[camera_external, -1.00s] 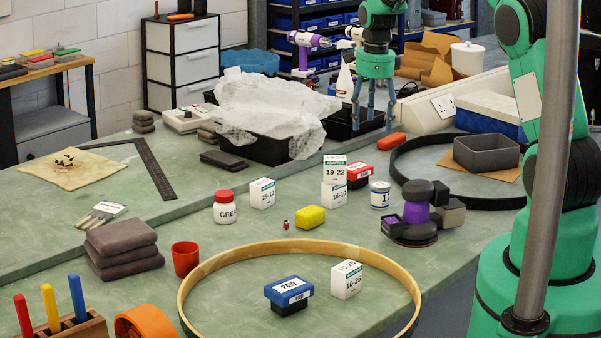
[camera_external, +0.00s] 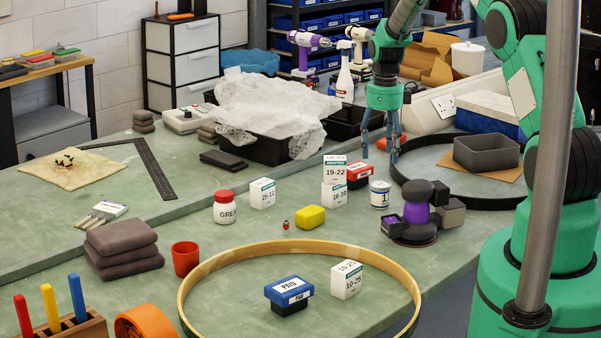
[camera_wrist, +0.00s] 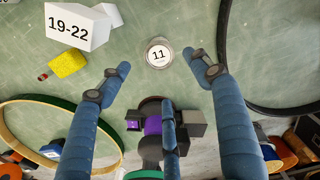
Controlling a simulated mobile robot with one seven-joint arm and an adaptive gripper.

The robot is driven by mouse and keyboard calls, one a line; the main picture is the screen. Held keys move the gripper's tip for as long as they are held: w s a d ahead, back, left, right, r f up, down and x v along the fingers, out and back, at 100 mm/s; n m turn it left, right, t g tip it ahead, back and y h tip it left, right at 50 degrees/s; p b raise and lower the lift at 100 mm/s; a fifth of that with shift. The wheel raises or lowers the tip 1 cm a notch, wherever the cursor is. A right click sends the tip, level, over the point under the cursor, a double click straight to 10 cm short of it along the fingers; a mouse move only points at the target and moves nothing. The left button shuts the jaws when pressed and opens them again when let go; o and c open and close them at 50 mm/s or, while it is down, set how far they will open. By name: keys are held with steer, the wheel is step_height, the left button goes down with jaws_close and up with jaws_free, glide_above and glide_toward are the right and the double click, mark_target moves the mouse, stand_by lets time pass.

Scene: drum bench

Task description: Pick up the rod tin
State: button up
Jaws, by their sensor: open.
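The likely rod tin is a small white tin with a dark blue band and a grey lid (camera_external: 380,194). It stands upright on the green bench. In the wrist view its round top, marked 11 (camera_wrist: 159,53), shows between and slightly beyond my fingertips. My gripper (camera_external: 379,154) is open and empty, pointing down above and behind the tin in the external view.
A dark and purple clamp-like object (camera_external: 416,212) stands just right of the tin. A black hoop (camera_external: 405,193) lies behind right. A yellow block (camera_external: 310,217) sits front left.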

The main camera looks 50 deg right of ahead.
mark_target(381, 184)
steer(key=shift+f, duration=4.2)
steer(key=shift+a+f, duration=0.1)
steer(key=shift+w+f, duration=0.2)
steer(key=shift+f, duration=2.3)
steer(key=c, duration=1.3)
